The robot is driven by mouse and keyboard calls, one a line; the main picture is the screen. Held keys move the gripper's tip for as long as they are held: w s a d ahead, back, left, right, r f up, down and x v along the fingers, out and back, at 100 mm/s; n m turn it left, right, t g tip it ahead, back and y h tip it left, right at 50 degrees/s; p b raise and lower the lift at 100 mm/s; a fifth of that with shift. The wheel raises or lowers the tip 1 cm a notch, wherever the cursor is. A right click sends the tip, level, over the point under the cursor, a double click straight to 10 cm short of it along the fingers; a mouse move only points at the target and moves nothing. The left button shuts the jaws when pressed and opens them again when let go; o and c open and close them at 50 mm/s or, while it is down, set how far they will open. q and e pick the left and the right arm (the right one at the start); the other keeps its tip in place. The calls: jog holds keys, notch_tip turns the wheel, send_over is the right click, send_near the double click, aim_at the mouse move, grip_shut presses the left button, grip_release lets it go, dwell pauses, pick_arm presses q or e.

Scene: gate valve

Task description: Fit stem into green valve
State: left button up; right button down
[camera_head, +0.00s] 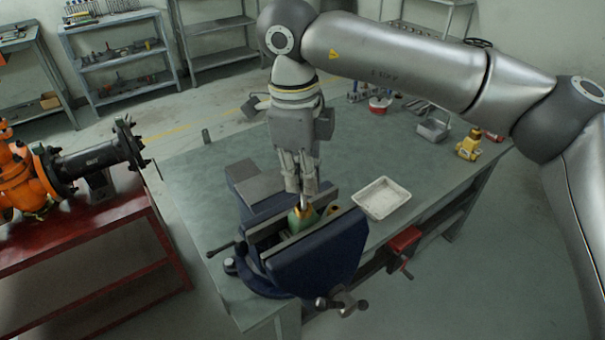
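The green valve (301,221) sits between the jaws of the blue bench vise (317,252), and a brass-coloured ring shows at its top. My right gripper (303,192) points down right above the valve, with its fingers close together. A thin metallic stem (303,203) shows between the fingertips, upright, with its lower end at the valve's top opening. The fingers appear shut on the stem. Most of the stem is hidden by the fingers, and I cannot tell how deep its lower end sits. My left gripper is not in view.
A white tray (382,198) lies on the workbench (200,177) right of the vise. A yellow object (469,146) and a grey bin (433,129) stand at the back right. An orange pump with a dark flanged pipe (95,160) is on a red stand at left.

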aim_at(298, 208)
jog(key=shift+f+b, duration=0.85)
jog(key=shift+f, duration=0.3)
jog(key=c, duration=1.6)
grip_release()
jog(key=shift+o, duration=0.2)
jog(key=shift+r, duration=0.1)
notch_tip(298, 208, up, 12)
jog(key=shift+a, duration=0.4)
